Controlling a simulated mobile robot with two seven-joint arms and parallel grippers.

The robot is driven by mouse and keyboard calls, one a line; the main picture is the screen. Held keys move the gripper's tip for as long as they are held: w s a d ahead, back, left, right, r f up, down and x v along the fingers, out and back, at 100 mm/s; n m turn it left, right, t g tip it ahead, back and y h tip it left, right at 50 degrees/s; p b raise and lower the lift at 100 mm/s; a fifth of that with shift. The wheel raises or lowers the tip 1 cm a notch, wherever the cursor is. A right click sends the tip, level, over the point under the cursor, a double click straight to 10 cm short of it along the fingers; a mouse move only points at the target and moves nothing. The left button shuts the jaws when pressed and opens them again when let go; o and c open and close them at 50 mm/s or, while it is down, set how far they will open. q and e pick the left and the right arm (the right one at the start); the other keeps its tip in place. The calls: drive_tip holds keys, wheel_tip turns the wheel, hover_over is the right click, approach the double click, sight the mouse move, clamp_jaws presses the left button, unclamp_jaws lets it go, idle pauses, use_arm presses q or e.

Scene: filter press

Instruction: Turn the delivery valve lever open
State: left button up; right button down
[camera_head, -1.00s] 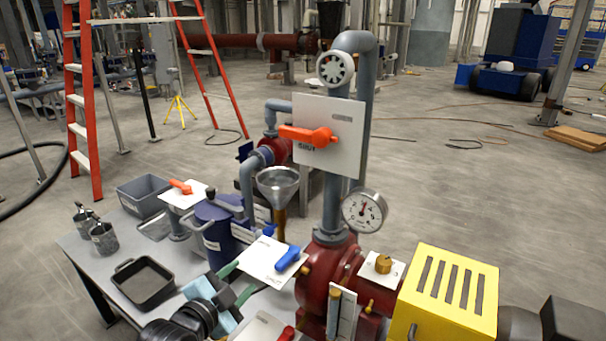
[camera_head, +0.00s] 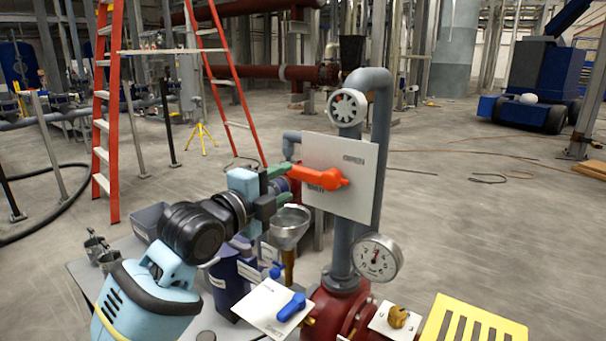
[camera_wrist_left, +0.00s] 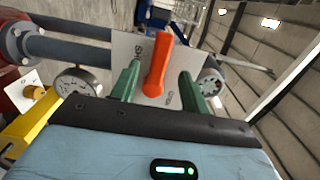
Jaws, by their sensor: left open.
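The orange lever (camera_head: 318,178) sits on an upright white plate (camera_head: 349,170) on the grey vertical pipe. Its handle points left in the head view, nearly level. My left gripper (camera_head: 281,179) is open at the left end of the handle, its green fingers pointing right toward the plate. In the left wrist view, the handle of the orange lever (camera_wrist_left: 157,66) stands between the two open fingers of my left gripper (camera_wrist_left: 160,84), with gaps showing on both sides. Lettering on the plate is partly covered and too small to read fully. My right gripper is out of view.
A pressure gauge (camera_head: 376,257) is below the plate and a white handwheel (camera_head: 347,107) above it. A metal funnel (camera_head: 289,226) and a blue lever (camera_head: 291,307) are below my left gripper. A yellow slotted cover (camera_head: 468,322) is at lower right.

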sight(300, 175)
use_arm(q)
drive_tip(key=shift+x, duration=3.55)
drive_tip(key=shift+c, duration=0.4)
clamp_jaws()
